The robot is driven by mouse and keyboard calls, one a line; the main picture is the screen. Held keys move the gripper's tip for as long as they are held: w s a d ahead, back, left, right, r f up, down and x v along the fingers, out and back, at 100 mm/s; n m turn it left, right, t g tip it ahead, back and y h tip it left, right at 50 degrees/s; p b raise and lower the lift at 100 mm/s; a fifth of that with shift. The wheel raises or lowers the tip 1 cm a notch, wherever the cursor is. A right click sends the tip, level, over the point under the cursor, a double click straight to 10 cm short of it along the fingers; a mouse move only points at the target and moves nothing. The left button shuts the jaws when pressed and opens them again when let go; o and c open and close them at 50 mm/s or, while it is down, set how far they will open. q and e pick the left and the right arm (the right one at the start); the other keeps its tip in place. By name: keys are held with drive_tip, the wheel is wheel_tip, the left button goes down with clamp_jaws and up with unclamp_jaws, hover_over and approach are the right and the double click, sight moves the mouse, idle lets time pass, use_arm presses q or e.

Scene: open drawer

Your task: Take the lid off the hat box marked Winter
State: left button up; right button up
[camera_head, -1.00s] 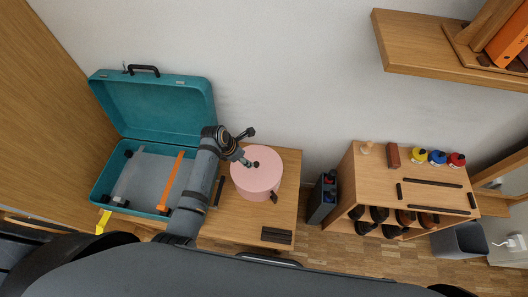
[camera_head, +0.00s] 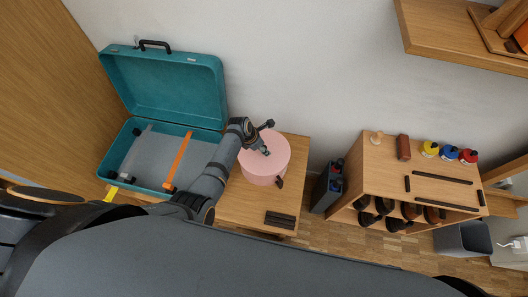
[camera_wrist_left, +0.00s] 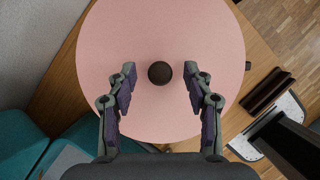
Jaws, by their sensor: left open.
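The pink round hat box (camera_head: 266,170) stands on the wooden table, its lid (camera_wrist_left: 160,30) on top with a dark round knob (camera_wrist_left: 159,72) at the middle. A small dark tag (camera_head: 280,183) hangs on its side; I cannot read any writing. My left gripper (camera_head: 266,138) is over the lid. In the left wrist view, its two fingers (camera_wrist_left: 159,82) are open on either side of the knob, with a gap on both sides. I cannot tell how high the fingertips are above the lid. My right gripper is not in view.
An open teal suitcase (camera_head: 163,88) with an orange strap stands left of the box. A wooden shoe cabinet (camera_head: 385,155) with bottles is further right. A wall shelf (camera_head: 460,45) juts out at upper right.

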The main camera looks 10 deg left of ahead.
use_arm(q)
drive_tip(key=shift+f, duration=0.1)
drive_tip(key=shift+c, duration=0.2)
clamp_jaws()
